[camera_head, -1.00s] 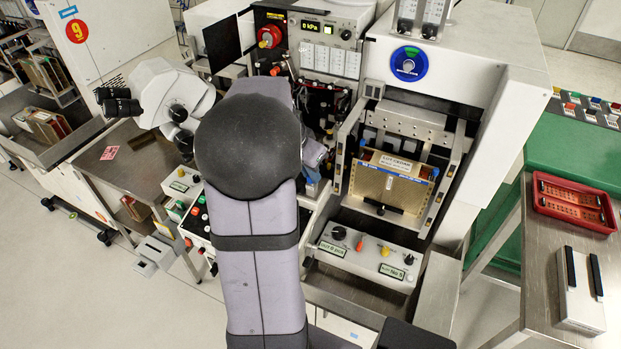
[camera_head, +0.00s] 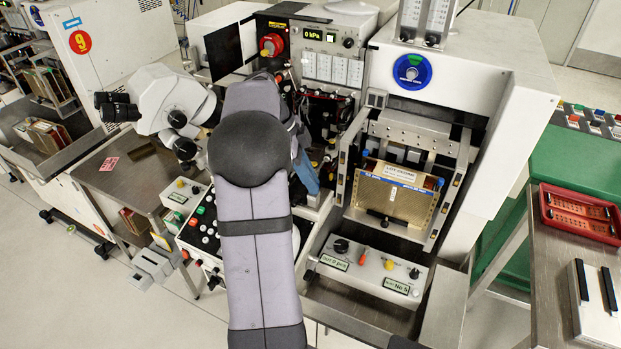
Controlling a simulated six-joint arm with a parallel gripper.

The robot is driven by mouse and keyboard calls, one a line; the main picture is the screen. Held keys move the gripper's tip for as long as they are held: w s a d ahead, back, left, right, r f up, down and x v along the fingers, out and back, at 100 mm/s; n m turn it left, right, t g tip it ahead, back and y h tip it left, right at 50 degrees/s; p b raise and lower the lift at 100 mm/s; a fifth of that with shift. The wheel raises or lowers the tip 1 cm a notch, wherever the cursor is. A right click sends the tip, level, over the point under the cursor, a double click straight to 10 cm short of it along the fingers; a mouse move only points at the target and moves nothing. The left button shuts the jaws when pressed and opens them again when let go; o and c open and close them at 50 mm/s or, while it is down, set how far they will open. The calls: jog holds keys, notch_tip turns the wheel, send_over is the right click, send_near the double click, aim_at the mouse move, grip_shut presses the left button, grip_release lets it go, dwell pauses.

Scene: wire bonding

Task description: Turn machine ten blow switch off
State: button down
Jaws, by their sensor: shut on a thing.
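The machine in the middle carries a pressure display (camera_head: 320,36) that reads 0 kPa, above a row of white modules (camera_head: 332,68). A red rotary knob (camera_head: 270,45) on a yellow plate sits left of the display. I cannot tell which control is the blow switch; no such label is readable. My own arm rises from the bottom centre, and its dark round joint covers part of the machine's middle. My gripper is hidden behind the arm, so its fingers and anything between them do not show.
A button box (camera_head: 205,228) and a microscope (camera_head: 172,105) stand left of my arm. A lower control panel (camera_head: 375,266) and a brown-fronted magazine (camera_head: 395,195) are to its right. A side table holds a red tray (camera_head: 580,214).

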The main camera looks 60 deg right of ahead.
jog(key=shift+d+m+y+p, duration=0.2)
jog(key=shift+m+y+p, duration=0.75)
jog(key=shift+m, duration=1.25)
jog(key=c, duration=1.8)
grip_release()
jog(key=shift+o, duration=0.2)
jog(key=v, duration=0.7)
jog(key=shift+w+b, duration=0.2)
jog(key=shift+b, duration=0.15)
jog(key=shift+r, duration=0.15)
jog(key=shift+a, duration=0.1)
